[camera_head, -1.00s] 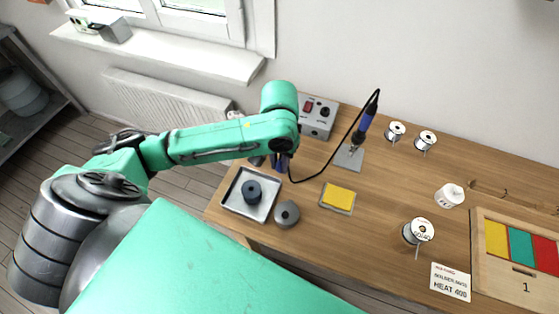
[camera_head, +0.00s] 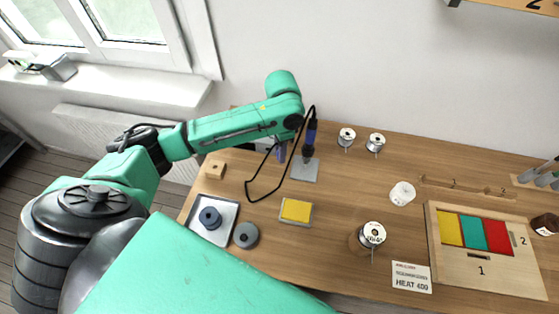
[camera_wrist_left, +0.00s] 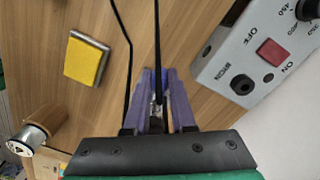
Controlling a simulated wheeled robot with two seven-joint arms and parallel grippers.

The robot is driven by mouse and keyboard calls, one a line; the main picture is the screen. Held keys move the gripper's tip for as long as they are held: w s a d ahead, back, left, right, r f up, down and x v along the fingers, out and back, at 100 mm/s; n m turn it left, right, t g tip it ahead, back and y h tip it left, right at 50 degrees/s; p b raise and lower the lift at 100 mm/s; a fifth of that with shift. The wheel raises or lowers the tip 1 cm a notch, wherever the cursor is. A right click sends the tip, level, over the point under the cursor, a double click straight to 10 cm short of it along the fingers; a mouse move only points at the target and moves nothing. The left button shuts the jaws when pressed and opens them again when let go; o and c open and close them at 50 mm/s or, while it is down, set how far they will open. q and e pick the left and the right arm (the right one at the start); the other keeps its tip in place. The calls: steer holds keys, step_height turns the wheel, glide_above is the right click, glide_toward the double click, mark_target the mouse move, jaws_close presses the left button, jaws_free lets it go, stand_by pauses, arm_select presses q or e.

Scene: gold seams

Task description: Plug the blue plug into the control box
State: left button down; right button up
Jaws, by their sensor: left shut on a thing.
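My left gripper (camera_head: 284,150) is above the back of the wooden table, partly hidden by its own arm in the head view. In the left wrist view its purple fingers (camera_wrist_left: 157,88) are shut on the blue plug (camera_wrist_left: 165,78), which is mostly hidden between them. A black cable (camera_head: 250,192) loops from the gripper area to the blue soldering iron. The grey control box (camera_wrist_left: 262,58) is in the left wrist view, right of the fingers and apart from them. It has a dark round socket (camera_wrist_left: 242,85) and a red switch (camera_wrist_left: 271,51). My arm hides the box in the head view. My right gripper is out of view.
The soldering iron (camera_head: 311,132) stands on a grey base (camera_head: 304,172) beside my left gripper. Solder spools (camera_head: 347,137) stand at the back.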

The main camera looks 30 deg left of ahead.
arm_select(q)
steer(key=w+a+r+m+p, duration=0.25)
steer(key=w+a+m, duration=0.2)
steer(key=m, duration=0.25)
steer(key=w+a+r+m+p, duration=0.1)
steer(key=w+a+r+m, duration=0.2)
steer(key=w+m, duration=0.35)
steer(key=f+b, duration=0.2)
steer(key=b, duration=0.1)
steer(key=f+b, duration=0.1)
steer(key=shift+s+d+f+m+b, duration=0.1)
steer(key=shift+d+f+m+b, duration=0.15)
steer(key=shift+f+m+b, duration=0.15)
steer(key=shift+r+p, duration=0.15)
steer(key=shift+p, duration=0.35)
steer(key=shift+p, duration=0.5)
steer(key=shift+f, duration=0.7)
stand_by(0.6)
